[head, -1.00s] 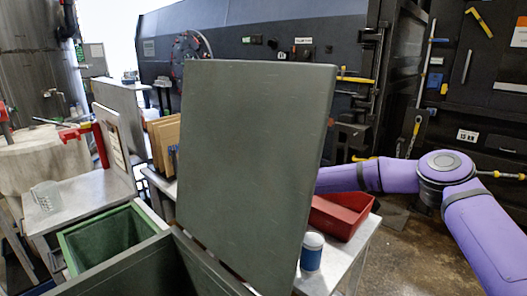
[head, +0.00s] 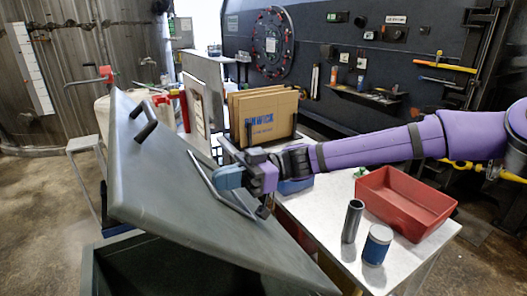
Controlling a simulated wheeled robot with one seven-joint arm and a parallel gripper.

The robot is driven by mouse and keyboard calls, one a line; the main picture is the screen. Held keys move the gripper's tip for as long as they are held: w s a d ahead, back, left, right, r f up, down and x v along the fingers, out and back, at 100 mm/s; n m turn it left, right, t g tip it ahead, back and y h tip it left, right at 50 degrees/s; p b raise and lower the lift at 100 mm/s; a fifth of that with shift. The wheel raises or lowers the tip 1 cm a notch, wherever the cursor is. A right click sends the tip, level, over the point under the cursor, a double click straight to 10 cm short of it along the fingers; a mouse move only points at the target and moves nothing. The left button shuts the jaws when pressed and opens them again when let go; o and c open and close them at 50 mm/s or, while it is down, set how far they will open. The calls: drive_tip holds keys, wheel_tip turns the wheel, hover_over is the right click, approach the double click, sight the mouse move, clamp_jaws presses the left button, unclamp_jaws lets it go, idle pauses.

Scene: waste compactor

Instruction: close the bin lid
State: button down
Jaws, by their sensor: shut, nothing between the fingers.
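The bin lid (head: 200,215) is a large grey-green panel, tilted over the bin (head: 105,262). A dark gap shows beneath its near edge, so the bin stands partly open. The lid carries a black handle (head: 146,123) near its upper left corner and a thin metal bar handle (head: 212,182) at its far right side. My gripper (head: 222,178) is at the lid's far right side, shut and empty, beside the bar handle. I cannot tell whether it touches the bar or the lid. The bin's interior is mostly hidden by the lid.
A metal table (head: 315,215) right of the bin holds a red tray (head: 405,203), a metal cylinder (head: 352,221), a blue-and-white can (head: 377,245) and cardboard boxes (head: 265,117). Dark machinery stands behind. Open floor (head: 40,200) lies at the left.

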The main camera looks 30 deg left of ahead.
drive_tip(key=s+a+f+t+h, duration=0.2)
drive_tip(key=s+f+t, duration=0.1)
drive_tip(key=f, duration=0.5)
drive_tip(key=s+a+f+t+h, duration=0.1)
drive_tip(key=s+a+f+t, duration=0.2)
drive_tip(key=s+f, duration=0.3)
drive_tip(key=s+a+f+t+h, duration=0.2)
drive_tip(key=s+f, duration=0.3)
drive_tip(key=f, duration=0.6)
drive_tip(key=shift+a+f+t+h, duration=0.3)
drive_tip(key=shift+a+f+t, duration=0.1)
drive_tip(key=shift+a, duration=0.05)
drive_tip(key=shift+d+f, duration=0.1)
drive_tip(key=shift+f, duration=0.05)
drive_tip(key=s+a+r+v, duration=0.1)
drive_tip(key=r+v, duration=0.1)
drive_tip(key=v, duration=1.1)
drive_tip(key=shift+s+r, duration=0.2)
drive_tip(key=shift+r, duration=0.1)
drive_tip(key=shift+a, duration=0.1)
